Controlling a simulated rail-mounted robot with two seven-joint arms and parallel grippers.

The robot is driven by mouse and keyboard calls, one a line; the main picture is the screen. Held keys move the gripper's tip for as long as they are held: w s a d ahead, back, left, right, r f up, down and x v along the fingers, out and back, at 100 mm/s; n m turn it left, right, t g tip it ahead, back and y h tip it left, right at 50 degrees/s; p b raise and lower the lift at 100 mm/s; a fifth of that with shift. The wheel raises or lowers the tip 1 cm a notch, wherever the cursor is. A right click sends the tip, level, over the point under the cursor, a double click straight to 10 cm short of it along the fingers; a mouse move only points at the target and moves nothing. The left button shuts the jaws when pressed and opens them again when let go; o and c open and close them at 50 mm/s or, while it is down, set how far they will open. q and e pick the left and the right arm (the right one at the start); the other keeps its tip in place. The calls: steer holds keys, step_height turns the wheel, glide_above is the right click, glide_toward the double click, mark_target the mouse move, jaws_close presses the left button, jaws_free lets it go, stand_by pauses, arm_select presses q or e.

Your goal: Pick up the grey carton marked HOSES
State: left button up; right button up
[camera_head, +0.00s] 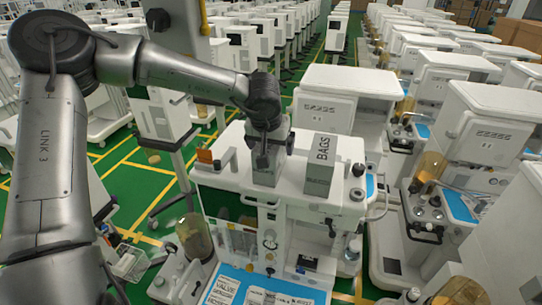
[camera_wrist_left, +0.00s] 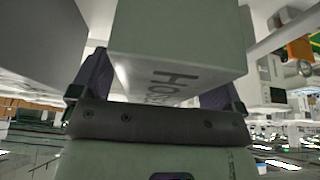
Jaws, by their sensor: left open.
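The grey carton marked HOSES (camera_head: 268,174) stands on the white top of the middle cart (camera_head: 228,179). In the left wrist view the carton (camera_wrist_left: 178,45) fills the space between the fingers, and only the first letters "HO" read clearly. My left gripper (camera_head: 267,153) is over the carton's upper part, with its dark fingers on either side. It is open, and whether a finger touches the carton cannot be told. The gripper hides the carton's top in the head view. My right gripper is not in view.
A grey carton marked BAGS (camera_head: 321,160) stands close to the right on the same cart top. An orange item (camera_head: 205,156) and a grey cylinder are at the left. Labelled cards (camera_head: 225,290) lie on a blue mat in front. More white carts crowd the right.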

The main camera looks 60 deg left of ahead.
arm_select(q)
steer(key=shift+f, duration=0.2)
steer(key=shift+c, duration=0.2)
steer(key=c, duration=1.2)
